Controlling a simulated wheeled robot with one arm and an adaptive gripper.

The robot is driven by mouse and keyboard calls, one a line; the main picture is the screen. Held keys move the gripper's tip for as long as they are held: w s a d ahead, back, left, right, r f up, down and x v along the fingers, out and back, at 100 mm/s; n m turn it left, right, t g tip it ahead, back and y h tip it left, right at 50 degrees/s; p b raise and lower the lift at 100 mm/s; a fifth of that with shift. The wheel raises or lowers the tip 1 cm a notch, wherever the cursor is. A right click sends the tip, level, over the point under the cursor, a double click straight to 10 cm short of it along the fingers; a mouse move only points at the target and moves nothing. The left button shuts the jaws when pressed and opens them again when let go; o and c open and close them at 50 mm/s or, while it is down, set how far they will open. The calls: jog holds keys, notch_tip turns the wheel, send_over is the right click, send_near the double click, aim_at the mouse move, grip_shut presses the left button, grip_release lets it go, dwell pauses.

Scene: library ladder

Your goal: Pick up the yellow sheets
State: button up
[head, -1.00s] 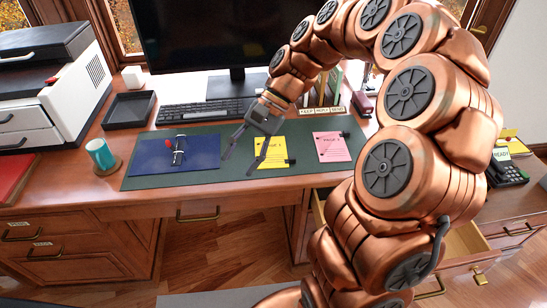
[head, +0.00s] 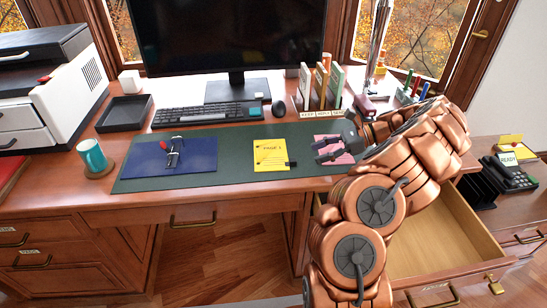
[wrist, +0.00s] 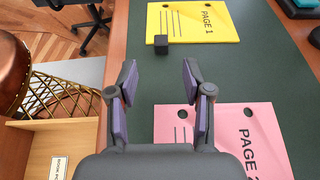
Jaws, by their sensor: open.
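The yellow sheets (head: 270,154), marked PAGE 1, lie flat on the green desk mat (head: 236,142), with a small black clip at their lower right edge. They also show in the wrist view (wrist: 205,22), with the black clip (wrist: 161,45) at one corner. My gripper (head: 322,152) is over the pink sheets (head: 318,129), to the right of the yellow ones, and partly hides them. In the wrist view my gripper (wrist: 163,78) is open and empty, its fingers apart above the mat beside the pink sheets (wrist: 262,150).
A blue clipboard (head: 175,158) lies left on the mat, with a teal mug (head: 92,155) beyond it. Upright files (head: 320,88) stand behind the sheets. An open drawer (head: 430,235) juts out at front right.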

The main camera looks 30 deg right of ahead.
aim_at(294, 159)
jog(key=shift+r+x, duration=0.15)
jog(key=shift+x, duration=1.5)
jog(key=shift+r+x, duration=0.2)
jog(key=shift+x, duration=1.4)
jog(key=shift+w+a+f, duration=0.3)
jog(key=shift+w+a, duration=0.1)
jog(key=shift+a, duration=0.1)
grip_shut()
